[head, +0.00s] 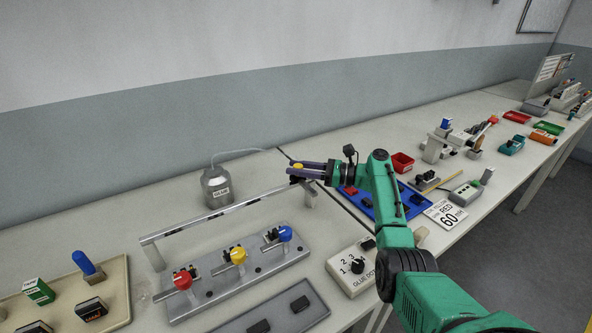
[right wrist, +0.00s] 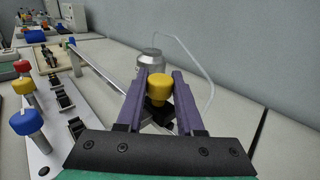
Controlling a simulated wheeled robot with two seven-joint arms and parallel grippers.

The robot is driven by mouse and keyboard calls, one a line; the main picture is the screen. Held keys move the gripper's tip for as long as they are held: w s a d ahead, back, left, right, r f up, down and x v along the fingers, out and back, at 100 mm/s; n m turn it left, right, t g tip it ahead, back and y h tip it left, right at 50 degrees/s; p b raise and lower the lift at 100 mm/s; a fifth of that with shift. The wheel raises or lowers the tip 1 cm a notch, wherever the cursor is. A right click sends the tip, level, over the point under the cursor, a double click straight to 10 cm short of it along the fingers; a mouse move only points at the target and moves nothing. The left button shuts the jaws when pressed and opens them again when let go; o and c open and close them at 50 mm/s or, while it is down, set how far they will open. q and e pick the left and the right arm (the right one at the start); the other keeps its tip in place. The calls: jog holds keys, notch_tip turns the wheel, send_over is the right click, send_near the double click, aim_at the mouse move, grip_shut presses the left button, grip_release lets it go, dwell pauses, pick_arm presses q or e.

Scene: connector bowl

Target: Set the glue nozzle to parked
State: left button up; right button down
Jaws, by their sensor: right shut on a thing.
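A yellow knob (right wrist: 159,86) with a dark part beneath it sits between the fingers of my right gripper (right wrist: 160,92) in the right wrist view. My right gripper (head: 303,170) is shut on it at the right end of a raised metal rail (head: 225,212) in the head view. Only a little yellow shows there between the fingers. A grey bottle (head: 215,187) labelled GLUE stands behind the rail, with a thin hose (head: 243,151) running from its top. It also shows in the right wrist view (right wrist: 151,59). The knob's lower mount is mostly hidden by the gripper. My left gripper is not in view.
A grey plate with red (head: 182,280), yellow (head: 238,255) and blue (head: 285,233) knobs lies in front of the rail. A dial box (head: 352,268) stands at its right. A blue tray (head: 388,207) lies beyond my right arm. A beige tray (head: 118,285) is at the left.

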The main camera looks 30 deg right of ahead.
jog(key=c, duration=0.6)
grip_release()
jog(key=shift+d, duration=0.15)
jog(key=shift+o, duration=0.4)
jog(key=shift+d, duration=0.15)
jog(key=b+v, duration=0.3)
jog(key=v, duration=1.1)
jog(key=shift+s+d, duration=0.15)
jog(key=shift+s, duration=0.1)
